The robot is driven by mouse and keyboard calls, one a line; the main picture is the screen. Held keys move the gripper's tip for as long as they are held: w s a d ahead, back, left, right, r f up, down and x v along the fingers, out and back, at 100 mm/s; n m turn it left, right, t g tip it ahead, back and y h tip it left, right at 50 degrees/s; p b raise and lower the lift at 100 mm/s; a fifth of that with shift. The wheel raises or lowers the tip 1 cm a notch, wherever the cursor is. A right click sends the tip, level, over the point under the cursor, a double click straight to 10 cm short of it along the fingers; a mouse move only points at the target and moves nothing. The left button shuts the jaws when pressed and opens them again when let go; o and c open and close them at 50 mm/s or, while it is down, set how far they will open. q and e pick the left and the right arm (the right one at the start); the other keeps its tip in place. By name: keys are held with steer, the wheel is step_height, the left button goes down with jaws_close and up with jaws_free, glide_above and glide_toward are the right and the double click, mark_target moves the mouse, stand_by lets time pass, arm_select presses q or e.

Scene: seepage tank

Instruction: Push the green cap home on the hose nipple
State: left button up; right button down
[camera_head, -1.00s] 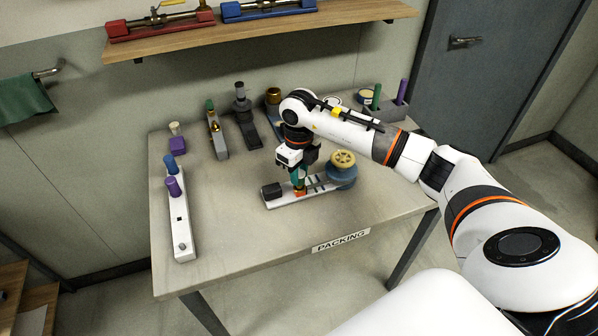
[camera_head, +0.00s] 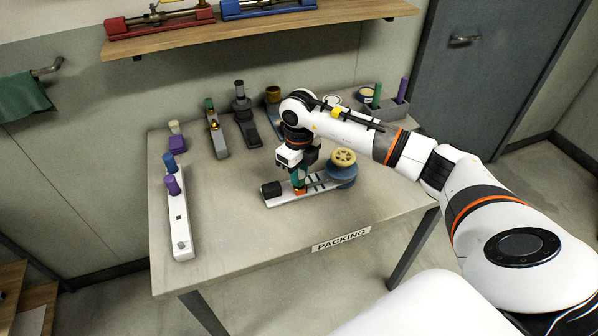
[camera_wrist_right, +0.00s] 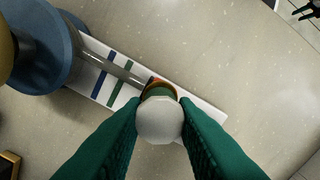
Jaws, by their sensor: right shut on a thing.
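My right gripper (camera_head: 298,175) points down over the white board (camera_head: 279,200) and is shut. In the right wrist view its two green fingers (camera_wrist_right: 160,112) close on the sides of a round piece with a pale top and a green edge, which I take as the green cap (camera_wrist_right: 160,122). Just under it shows an orange part (camera_wrist_right: 153,82), at the end of a clear hose (camera_wrist_right: 118,70), which looks like the hose nipple. The cap sits over this part, upright as far as I can tell; the fingers and cap hide how deep it sits. My left gripper is not in view.
A blue spool (camera_wrist_right: 45,50) with a yellow top stands at the board's right end in the head view. A white rail with blue and purple pegs (camera_head: 179,225) stands at the left. Several fixtures line the table's back. The table front (camera_head: 240,240) is clear.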

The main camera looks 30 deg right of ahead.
steer(key=shift+f, duration=0.15)
steer(key=c, duration=1.1)
jaws_free()
step_height(320, 180, up, 12)
steer(key=shift+r+b, duration=0.1)
steer(key=shift+b, duration=0.9)
